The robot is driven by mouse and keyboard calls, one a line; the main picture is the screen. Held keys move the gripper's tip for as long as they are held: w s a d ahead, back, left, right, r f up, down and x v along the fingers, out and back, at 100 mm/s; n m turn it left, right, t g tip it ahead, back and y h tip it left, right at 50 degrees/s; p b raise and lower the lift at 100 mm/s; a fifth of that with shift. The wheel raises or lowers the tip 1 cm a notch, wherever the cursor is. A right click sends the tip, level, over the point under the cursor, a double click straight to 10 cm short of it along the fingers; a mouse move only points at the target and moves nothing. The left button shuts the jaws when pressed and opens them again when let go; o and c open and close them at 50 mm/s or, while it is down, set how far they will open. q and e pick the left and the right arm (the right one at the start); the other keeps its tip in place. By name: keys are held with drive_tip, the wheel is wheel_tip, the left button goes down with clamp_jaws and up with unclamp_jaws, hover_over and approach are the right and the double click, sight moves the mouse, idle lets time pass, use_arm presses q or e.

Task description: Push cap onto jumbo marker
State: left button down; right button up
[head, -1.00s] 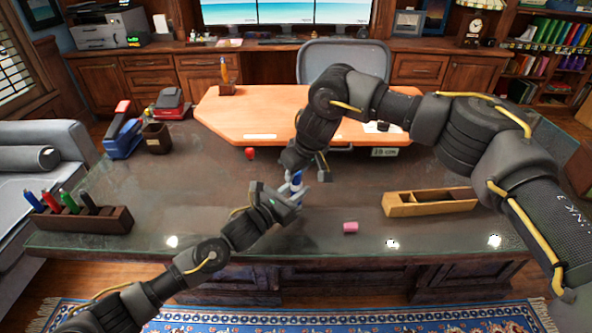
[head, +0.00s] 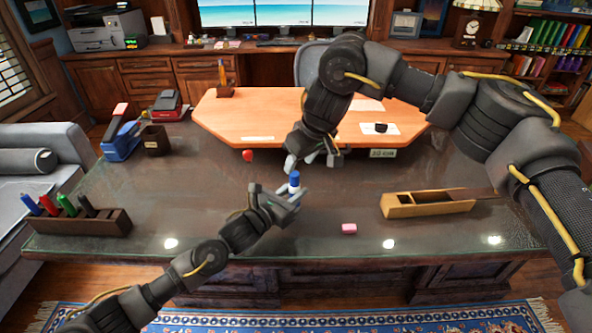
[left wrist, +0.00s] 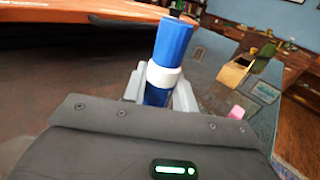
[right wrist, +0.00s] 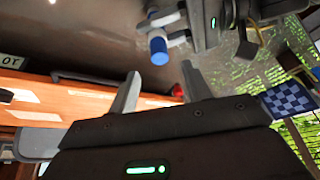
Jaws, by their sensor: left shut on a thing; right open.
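The jumbo marker stands upright in my left gripper (head: 287,201), which is shut on its lower body. A blue cap (left wrist: 173,40) sits on top of the marker in the left wrist view, with a white band (left wrist: 163,77) below it and blue body (left wrist: 157,97) under that. The cap also shows in the head view (head: 294,178) and the right wrist view (right wrist: 158,47). I cannot tell how firmly the cap is seated. My right gripper (head: 313,160) is open and empty, above and behind the marker, apart from it.
A wooden block with several markers (head: 80,221) stands at the desk's left. A pink eraser (head: 349,229) and a wooden box (head: 405,207) lie to the right. A small red object (head: 248,155) is near the far edge.

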drive_tip(key=v, duration=0.5)
drive_tip(key=shift+r, duration=0.15)
use_arm(q)
drive_tip(key=c, duration=1)
unclamp_jaws()
drive_tip(key=shift+c, duration=0.2)
drive_tip(key=b+v, duration=0.1)
drive_tip(key=v, duration=0.9)
drive_tip(key=shift+s+a, duration=0.25)
drive_tip(key=shift+s, duration=0.1)
use_arm(e)
drive_tip(key=shift+f, duration=0.5)
use_arm(q)
drive_tip(key=shift+f, duration=0.1)
use_arm(e)
drive_tip(key=shift+d, duration=0.1)
